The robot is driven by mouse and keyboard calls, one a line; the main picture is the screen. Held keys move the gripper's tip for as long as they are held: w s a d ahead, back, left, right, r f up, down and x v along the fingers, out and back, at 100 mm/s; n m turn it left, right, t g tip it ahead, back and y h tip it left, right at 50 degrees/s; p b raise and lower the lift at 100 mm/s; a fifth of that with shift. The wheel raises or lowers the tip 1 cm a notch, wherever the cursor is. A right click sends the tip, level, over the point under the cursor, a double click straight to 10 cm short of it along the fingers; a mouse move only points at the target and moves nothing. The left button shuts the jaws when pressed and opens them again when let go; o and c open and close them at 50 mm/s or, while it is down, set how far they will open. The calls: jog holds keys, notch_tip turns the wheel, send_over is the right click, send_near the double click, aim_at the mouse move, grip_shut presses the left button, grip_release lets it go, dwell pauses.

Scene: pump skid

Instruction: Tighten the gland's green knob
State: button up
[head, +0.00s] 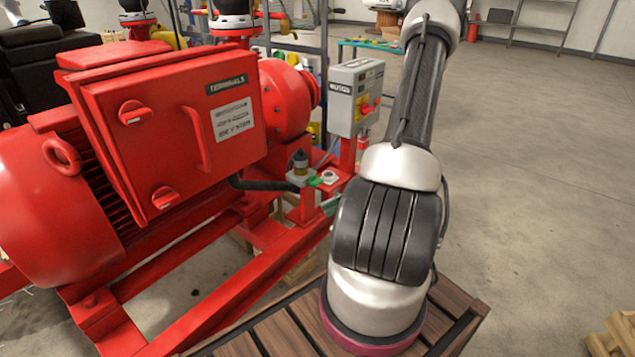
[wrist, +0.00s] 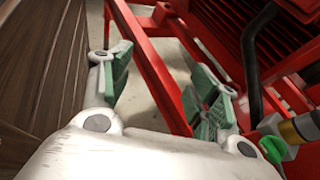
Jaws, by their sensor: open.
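The bright green knob (wrist: 272,150) shows at the lower right of the wrist view, on a small grey body beside the brass-coloured gland (wrist: 300,129). A black cable runs from this fitting. In the head view the knob (head: 316,182) is small, low on the red skid, close to the gland (head: 300,163). My gripper (wrist: 166,88) is open with its green-padded fingers apart and nothing between them. The knob lies outside the jaws, to the right of the right finger. In the head view my arm hides most of the gripper.
The red motor with its terminal box (head: 180,130) fills the left. A grey switch box (head: 356,97) stands behind the gland. Red skid beams (wrist: 150,75) run under and beside my gripper. A wooden slatted surface (wrist: 40,65) lies left. Open floor (head: 540,170) is at right.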

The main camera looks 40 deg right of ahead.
jog(key=w+d+f+m+t+h, duration=0.3)
jog(key=w+d+f+m+t, duration=0.1)
jog(key=w+f+m+t, duration=0.35)
jog(key=m+t+h, duration=0.4)
jog(key=t+h, duration=0.1)
send_near(320, 182)
jog(key=x, duration=1.1)
jog(key=shift+s, duration=0.1)
jog(key=c, duration=1)
